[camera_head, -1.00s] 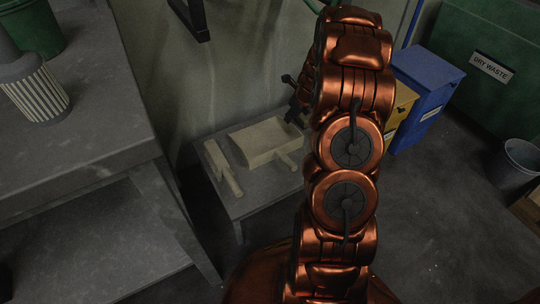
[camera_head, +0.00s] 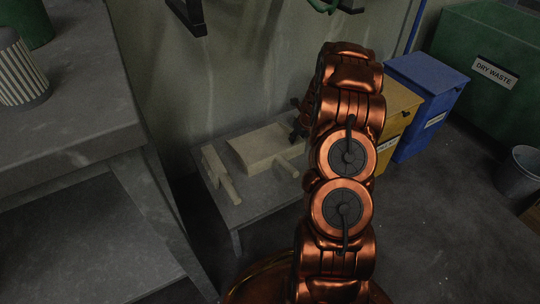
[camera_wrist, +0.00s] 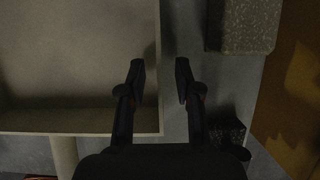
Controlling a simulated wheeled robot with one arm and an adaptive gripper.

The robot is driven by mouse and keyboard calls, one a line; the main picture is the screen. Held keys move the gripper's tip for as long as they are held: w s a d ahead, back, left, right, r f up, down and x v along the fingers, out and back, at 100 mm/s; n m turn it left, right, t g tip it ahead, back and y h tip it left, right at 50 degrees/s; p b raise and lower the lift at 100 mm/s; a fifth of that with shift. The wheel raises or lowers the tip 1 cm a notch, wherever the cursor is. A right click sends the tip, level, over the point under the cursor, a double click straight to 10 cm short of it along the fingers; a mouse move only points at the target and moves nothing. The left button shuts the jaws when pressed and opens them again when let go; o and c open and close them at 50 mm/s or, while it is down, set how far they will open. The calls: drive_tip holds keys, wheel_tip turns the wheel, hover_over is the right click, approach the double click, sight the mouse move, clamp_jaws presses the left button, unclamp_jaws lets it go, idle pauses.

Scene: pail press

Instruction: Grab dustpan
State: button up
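The beige dustpan (camera_head: 258,146) lies on a low grey table (camera_head: 240,212), its handle (camera_head: 288,167) pointing to the lower right. In the wrist view the dustpan (camera_wrist: 70,60) fills the upper left, with its handle (camera_wrist: 65,155) below. My gripper (camera_wrist: 160,78) is open and empty. Its fingers are on either side of the pan's right side wall in the picture: the left finger over the pan, the right one outside. Whether they are down at wall height or touch it, I cannot tell. In the head view my gripper (camera_head: 297,122) is mostly hidden by my arm.
A beige hand brush (camera_head: 220,175) lies left of the dustpan. A wall stands behind the table. Yellow (camera_head: 398,112) and blue (camera_head: 427,90) bins stand to the right. A taller grey workbench (camera_head: 75,125) is at left. A grey block (camera_wrist: 250,25) shows right of my fingers.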

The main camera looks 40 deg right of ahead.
drive_tip(key=shift+w+f, duration=0.25)
drive_tip(key=shift+f, duration=0.35)
clamp_jaws()
